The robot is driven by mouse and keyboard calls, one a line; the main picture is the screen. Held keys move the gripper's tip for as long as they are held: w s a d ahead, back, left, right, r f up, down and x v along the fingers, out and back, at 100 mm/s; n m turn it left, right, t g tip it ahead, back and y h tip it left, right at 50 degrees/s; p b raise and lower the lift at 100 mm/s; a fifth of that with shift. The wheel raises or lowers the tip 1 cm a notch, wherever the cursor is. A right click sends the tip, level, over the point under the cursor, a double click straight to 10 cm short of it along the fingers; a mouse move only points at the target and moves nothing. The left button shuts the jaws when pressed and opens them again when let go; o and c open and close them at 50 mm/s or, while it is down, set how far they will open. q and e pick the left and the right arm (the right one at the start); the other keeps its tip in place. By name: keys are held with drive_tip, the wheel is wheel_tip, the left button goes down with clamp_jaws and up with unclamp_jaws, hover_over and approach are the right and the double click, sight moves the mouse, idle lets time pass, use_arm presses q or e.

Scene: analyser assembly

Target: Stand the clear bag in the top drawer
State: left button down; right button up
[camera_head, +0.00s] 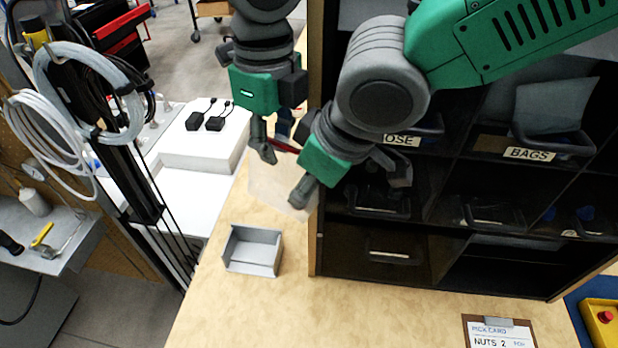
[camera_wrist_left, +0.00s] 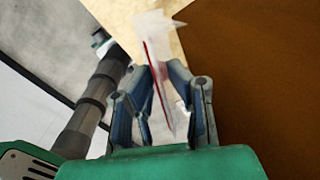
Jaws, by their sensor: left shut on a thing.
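The clear bag (camera_head: 272,188) is a thin, see-through sheet with a red strip along its top edge. It hangs above the wooden bench, left of the dark shelf unit. My left gripper (camera_head: 272,146) is shut on the bag at its red edge; the left wrist view shows the bag (camera_wrist_left: 152,60) between the fingers (camera_wrist_left: 163,105). My right gripper (camera_head: 350,182) has its fingers spread, one overlapping the bag's right edge in the picture; I cannot tell if it touches. I cannot make out which drawer is the top one.
A small grey open tray (camera_head: 253,250) stands on the bench (camera_head: 240,315) below the bag. The dark shelf unit (camera_head: 440,282) holds several bins, one labelled BAGS (camera_head: 529,154). A pick card (camera_head: 499,333) lies at front right. Bench front is mostly clear.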

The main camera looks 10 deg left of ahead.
clamp_jaws()
use_arm(q)
drive_tip(key=c, duration=1.5)
unclamp_jaws()
drive_tip(key=shift+a, duration=0.1)
use_arm(e)
drive_tip(key=c, duration=0.5)
unclamp_jaws()
drive_tip(key=shift+a, duration=0.1)
use_arm(q)
drive_tip(key=shift+o, duration=0.2)
